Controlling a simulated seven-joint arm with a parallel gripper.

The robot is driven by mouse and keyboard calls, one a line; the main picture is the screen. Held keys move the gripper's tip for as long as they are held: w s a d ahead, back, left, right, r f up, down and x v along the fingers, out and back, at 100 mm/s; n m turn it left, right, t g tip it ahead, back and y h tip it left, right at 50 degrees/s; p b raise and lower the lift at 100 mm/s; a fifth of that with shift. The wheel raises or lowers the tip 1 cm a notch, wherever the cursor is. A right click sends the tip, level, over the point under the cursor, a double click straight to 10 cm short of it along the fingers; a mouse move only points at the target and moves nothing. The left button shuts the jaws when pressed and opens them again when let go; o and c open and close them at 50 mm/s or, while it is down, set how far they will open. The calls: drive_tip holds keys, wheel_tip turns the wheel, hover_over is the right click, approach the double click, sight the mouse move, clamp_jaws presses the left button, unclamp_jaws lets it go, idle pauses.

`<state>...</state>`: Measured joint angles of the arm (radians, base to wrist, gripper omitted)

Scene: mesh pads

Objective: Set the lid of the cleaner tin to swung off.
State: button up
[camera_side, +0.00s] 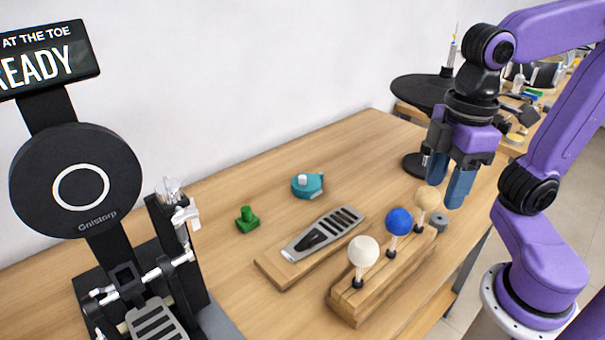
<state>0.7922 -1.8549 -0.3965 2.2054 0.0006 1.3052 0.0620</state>
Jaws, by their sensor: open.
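A small round teal tin (309,188) stands on the wooden table, left of the picture's middle toward the back. It looks like the cleaner tin, with a whitish knob or peg on top. It is too small to tell how its lid sits. My gripper (449,192) points down above the right part of the table, well to the right of the tin and apart from it. Its two blue fingers are spread, and I see nothing between them.
A wooden rack (380,265) with white, blue and tan balls on stems stands at the front. A grey pedal on a board (318,238) lies between it and the tin. A green piece (247,219) sits left of the tin. A black stand (75,185) fills the left.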

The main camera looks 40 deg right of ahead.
drive_tip(key=w+a+r+m, duration=0.1)
drive_tip(key=w+a+m, duration=0.15)
drive_tip(key=w, duration=0.35)
drive_tip(key=w+a+r+m, duration=0.2)
drive_tip(key=w+m, duration=0.1)
drive_tip(key=w, duration=0.3)
drive_tip(key=m, duration=1.4)
hover_over(302, 177)
wheel_tip(302, 177, down, 8)
wheel_tip(302, 177, down, 18)
drive_tip(key=shift+f, duration=0.15)
drive_tip(key=shift+n, duration=0.25)
clamp_jaws()
